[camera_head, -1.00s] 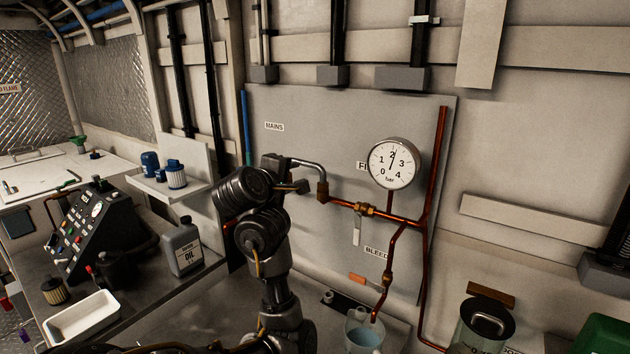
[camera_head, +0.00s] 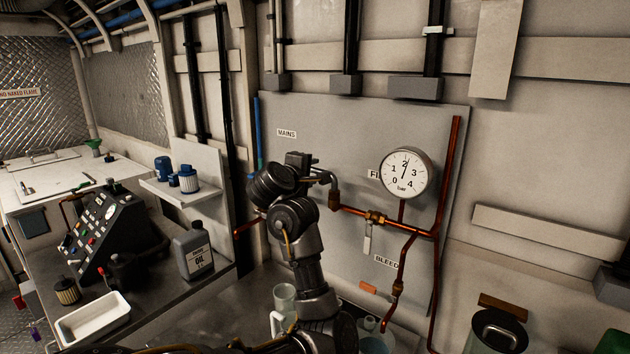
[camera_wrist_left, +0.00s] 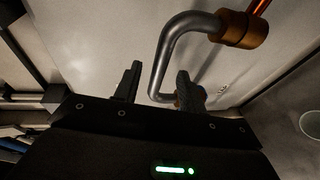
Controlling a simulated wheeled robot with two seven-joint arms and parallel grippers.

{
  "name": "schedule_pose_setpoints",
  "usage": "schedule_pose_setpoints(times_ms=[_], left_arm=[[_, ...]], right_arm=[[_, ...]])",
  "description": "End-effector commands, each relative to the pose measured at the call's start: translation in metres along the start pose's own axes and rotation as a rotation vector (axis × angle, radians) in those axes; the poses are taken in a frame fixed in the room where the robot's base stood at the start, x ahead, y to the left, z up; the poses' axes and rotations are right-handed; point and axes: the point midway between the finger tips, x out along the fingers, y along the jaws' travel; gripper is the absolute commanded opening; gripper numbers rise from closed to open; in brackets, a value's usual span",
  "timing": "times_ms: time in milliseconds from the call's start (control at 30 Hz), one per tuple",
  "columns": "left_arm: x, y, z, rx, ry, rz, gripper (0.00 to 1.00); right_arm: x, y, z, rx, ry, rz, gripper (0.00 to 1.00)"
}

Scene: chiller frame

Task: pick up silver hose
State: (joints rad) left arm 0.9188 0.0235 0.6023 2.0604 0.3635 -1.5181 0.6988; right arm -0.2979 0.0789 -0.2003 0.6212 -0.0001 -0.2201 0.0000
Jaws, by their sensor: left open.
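The silver hose (camera_head: 325,174) is a bent, shiny tube on the grey wall panel, joined at its right end to a copper fitting (camera_head: 334,200). My left gripper (camera_head: 309,182) is at the hose's left part, partly hidden by its own wrist. In the left wrist view the open fingers (camera_wrist_left: 158,86) point at the wall, and the hose (camera_wrist_left: 166,58) runs down between them in the picture. Its lower bend lies close to the right finger; I cannot tell whether they touch. My right gripper is not in view.
A round gauge (camera_head: 405,173), copper pipes (camera_head: 439,220) and a valve handle (camera_head: 367,241) sit right of the hose. An oil bottle (camera_head: 194,252) and a control box (camera_head: 106,236) stand left.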

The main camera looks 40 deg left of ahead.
Motion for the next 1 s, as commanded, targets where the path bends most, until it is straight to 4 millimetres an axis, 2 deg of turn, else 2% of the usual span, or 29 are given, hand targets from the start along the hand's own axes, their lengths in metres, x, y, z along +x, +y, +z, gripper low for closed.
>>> schedule_pose_setpoints(times_ms=[100, 233, 533, 833, 1000], left_arm=[[0.019, 0.004, 0.004, -0.004, -0.005, -0.001, 0.41], [0.033, 0.002, 0.003, -0.002, -0.003, -0.001, 0.41], [0.037, 0.002, 0.003, 0.002, -0.001, -0.001, 0.39], [0.036, 0.002, 0.003, 0.001, -0.001, -0.001, 0.0], [0.036, 0.002, 0.002, 0.002, -0.001, 0.0, 0.0]], right_arm=[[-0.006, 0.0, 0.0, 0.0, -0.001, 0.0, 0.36], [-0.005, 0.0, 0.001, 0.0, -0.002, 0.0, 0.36], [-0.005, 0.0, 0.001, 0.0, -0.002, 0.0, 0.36], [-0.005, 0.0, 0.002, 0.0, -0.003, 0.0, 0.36], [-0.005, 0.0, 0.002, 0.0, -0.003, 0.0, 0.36]])
